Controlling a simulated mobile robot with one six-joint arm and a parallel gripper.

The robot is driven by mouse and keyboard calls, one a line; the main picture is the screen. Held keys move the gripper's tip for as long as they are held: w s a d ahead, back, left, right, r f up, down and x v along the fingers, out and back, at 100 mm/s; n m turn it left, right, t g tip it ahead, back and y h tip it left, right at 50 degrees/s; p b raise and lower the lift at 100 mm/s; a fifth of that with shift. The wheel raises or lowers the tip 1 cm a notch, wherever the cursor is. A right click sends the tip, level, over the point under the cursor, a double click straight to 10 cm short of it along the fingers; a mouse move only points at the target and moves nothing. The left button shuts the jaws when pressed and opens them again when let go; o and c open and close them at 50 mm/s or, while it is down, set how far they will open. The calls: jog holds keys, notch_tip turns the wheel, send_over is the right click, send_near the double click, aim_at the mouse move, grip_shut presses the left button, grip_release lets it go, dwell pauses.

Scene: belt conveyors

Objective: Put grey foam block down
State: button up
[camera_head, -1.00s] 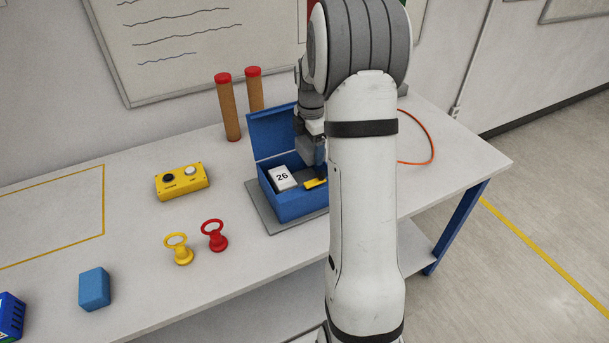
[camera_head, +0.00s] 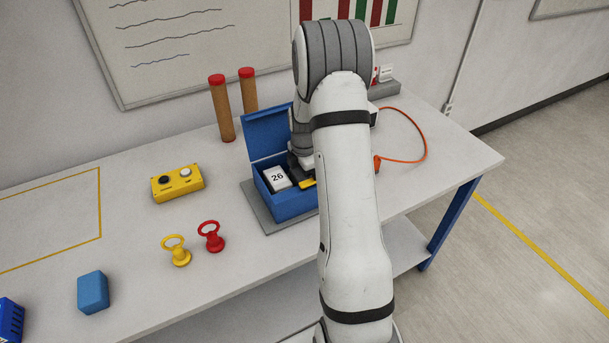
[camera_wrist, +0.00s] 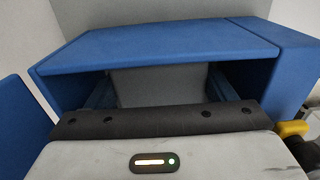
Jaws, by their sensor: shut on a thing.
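The blue open box (camera_head: 294,206) stands on a grey mat on the bench, its lid raised at the back. My gripper (camera_head: 300,168) is low over the box's right part. In the wrist view the grey foam block (camera_wrist: 160,86) shows beyond the dark front edge of my gripper, within the blue box walls (camera_wrist: 160,42). My gripper is shut on it. Its lower end is hidden, so I cannot tell whether it touches the box floor. In the head view the block is hidden by my arm.
A white block marked 26 (camera_head: 277,177) and a yellow item (camera_head: 307,184) lie in the box. Two brown cylinders (camera_head: 222,112) stand behind.

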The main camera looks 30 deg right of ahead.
jog(key=shift+f, duration=0.15)
jog(key=o, duration=0.7)
notch_tip(320, 180, up, 12)
jog(key=b, duration=0.1)
jog(key=s+a+r+m+t, duration=0.2)
jog(key=s+a+r+m, duration=0.65)
jog(key=s+a, duration=0.2)
jog(key=s+a+m, duration=0.2)
jog(key=s+m, duration=0.3)
jog(key=s, duration=0.3)
jog(key=s+a+r+m+t, duration=0.1)
jog(key=s+a+m, duration=0.2)
jog(key=s+m, duration=0.2)
jog(key=s, duration=0.2)
jog(key=shift+s+r, duration=0.2)
jog(key=shift+s, duration=0.2)
